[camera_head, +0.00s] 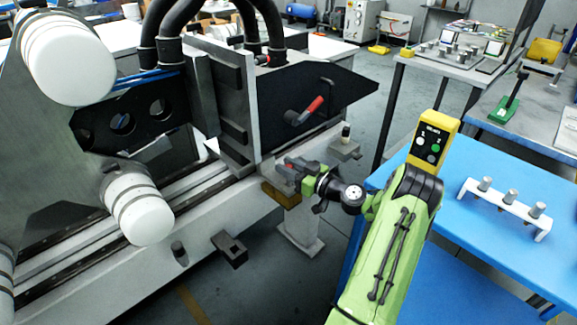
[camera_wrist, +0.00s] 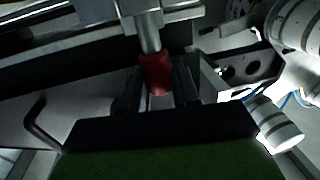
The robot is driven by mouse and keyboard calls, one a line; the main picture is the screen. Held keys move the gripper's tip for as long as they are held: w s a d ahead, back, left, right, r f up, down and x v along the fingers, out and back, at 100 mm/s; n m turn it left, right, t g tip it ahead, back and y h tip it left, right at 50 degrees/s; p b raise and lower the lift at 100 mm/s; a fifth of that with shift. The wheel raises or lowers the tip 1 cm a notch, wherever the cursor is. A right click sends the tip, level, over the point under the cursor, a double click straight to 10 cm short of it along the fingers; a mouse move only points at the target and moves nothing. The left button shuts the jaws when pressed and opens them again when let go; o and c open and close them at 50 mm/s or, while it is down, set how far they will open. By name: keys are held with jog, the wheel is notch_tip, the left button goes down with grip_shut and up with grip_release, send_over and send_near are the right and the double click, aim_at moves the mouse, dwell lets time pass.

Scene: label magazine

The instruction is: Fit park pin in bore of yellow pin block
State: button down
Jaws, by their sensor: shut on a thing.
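The park pin has a red grip (camera_wrist: 155,72) and a grey shaft. In the wrist view, my gripper (camera_wrist: 157,88) is shut on the red grip, with a dark finger on either side. The shaft runs up the picture to a grey metal part (camera_wrist: 165,14); whether it enters that part or passes it, I cannot tell. In the head view, my gripper (camera_head: 291,166) is at the machine's front rail, with a bit of red between its fingers. A dull yellow block (camera_head: 281,196), likely the pin block, sits just below it. Its bore is hidden.
A black plate with a red-handled lever (camera_head: 311,111) stands above and behind my gripper. A dark bracket (camera_head: 229,249) juts from the rail at lower left. A blue table (camera_head: 470,230) with a white rack of pegs (camera_head: 503,208) is at right.

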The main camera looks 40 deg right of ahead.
jog(key=shift+f, duration=0.55)
jog(key=c, duration=0.8)
grip_release()
jog(key=shift+o, duration=0.2)
jog(key=shift+s, duration=0.1)
jog(key=s+d+p, duration=0.2)
jog(key=s+d, duration=0.1)
jog(key=s, duration=1.2)
jog(key=shift+s, duration=0.15)
